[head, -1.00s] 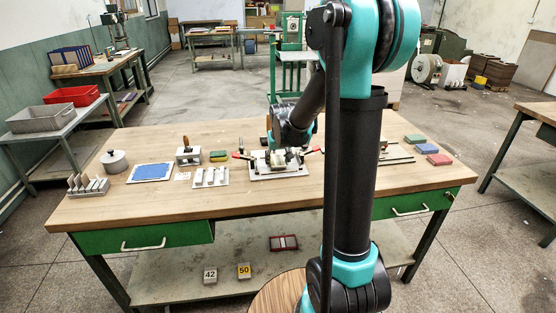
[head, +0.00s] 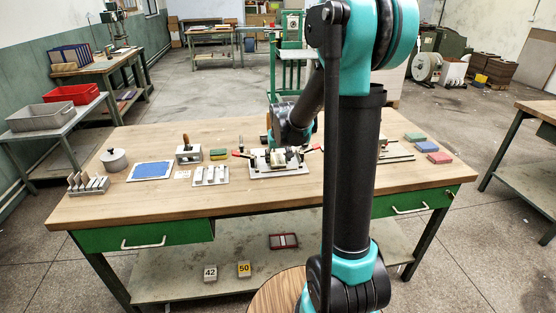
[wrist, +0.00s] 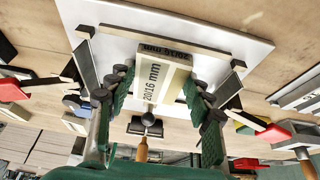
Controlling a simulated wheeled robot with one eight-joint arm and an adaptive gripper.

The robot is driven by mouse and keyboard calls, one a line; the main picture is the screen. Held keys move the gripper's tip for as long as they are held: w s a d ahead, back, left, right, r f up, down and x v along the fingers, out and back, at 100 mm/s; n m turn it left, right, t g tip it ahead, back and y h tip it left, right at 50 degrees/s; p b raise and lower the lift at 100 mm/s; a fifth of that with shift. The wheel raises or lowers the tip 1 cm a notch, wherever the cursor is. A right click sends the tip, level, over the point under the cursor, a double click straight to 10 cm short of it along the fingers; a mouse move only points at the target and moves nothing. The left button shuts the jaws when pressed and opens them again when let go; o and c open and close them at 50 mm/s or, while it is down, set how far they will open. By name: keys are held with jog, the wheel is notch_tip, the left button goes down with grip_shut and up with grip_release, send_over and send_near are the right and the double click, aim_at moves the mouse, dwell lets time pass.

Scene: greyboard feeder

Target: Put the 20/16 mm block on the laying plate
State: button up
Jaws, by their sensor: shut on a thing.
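The cream 20/16 mm block (wrist: 165,75) is between the green-padded fingers of my gripper (wrist: 160,92) in the wrist view. My gripper is shut on it, and its printed size shows on two faces. A white plate (wrist: 225,48) lies beyond the block, with red-handled clamps at its sides. In the head view this clamp plate (head: 262,174) sits mid-bench, with my gripper (head: 290,150) over it. I cannot tell whether the block touches the plate, nor whether this plate is the laying plate.
Left of the clamp plate stand a slotted white holder (head: 211,177), a blue-topped plate (head: 151,171), a lidded pot (head: 114,160) and a rack (head: 88,184). Coloured blocks (head: 427,147) lie at the right. The front bench strip is clear.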

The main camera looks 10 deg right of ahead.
jog(key=o, duration=1.3)
jog(key=shift+c, duration=0.2)
jog(key=v, duration=1.2)
jog(key=shift+s, duration=0.15)
